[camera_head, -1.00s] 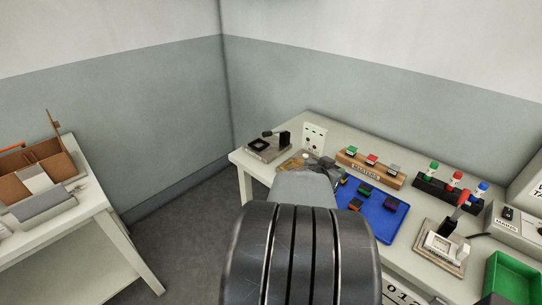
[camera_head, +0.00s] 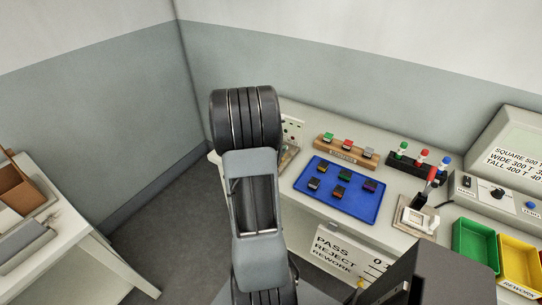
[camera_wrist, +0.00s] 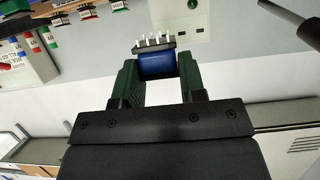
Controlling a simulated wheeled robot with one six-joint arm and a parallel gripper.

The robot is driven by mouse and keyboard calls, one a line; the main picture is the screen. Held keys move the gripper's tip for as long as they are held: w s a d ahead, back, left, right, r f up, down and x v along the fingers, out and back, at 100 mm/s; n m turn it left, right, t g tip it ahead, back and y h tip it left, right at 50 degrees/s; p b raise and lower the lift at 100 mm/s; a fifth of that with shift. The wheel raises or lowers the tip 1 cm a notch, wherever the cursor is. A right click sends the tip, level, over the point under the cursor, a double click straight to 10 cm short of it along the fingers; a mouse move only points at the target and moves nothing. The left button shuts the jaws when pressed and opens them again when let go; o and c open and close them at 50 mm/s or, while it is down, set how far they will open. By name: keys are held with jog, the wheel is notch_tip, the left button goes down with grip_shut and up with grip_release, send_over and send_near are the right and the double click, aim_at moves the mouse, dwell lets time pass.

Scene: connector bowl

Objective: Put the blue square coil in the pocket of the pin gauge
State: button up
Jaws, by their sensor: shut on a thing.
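In the wrist view, my gripper (camera_wrist: 158,66) is shut on a blue square coil (camera_wrist: 157,65), with a green-padded finger on either side. The coil has a dark base with several pale pins, which point away from my gripper. The coil is held clear of any surface. In the head view my arm hides the gripper and coil. A fixture with a pale square frame and a red-tipped lever (camera_head: 416,218) stands on the bench at the right. A white panel with holes (camera_head: 293,128) is partly behind my arm. I cannot tell which fixture is the pin gauge.
A blue tray (camera_head: 350,205) holds several coils on the bench. Behind it are a wooden rack (camera_head: 345,151) and a black stand (camera_head: 405,163) with coloured tops. Green (camera_head: 473,245) and yellow (camera_head: 519,262) bins stand at right. A side table with a cardboard box (camera_head: 14,188) is at left.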

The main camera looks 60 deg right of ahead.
jog(key=w+f, duration=0.1)
jog(key=w+d+f, duration=0.1)
jog(key=f, duration=0.1)
jog(key=w+d+f, duration=0.1)
jog(key=shift+f, duration=0.3)
jog(key=shift+w+f+p, duration=0.15)
jog(key=shift+f+p, duration=0.3)
jog(key=shift+f, duration=1.2)
jog(key=shift+f, duration=0.2)
jog(key=o, duration=0.9)
jog(key=shift+r, duration=0.1)
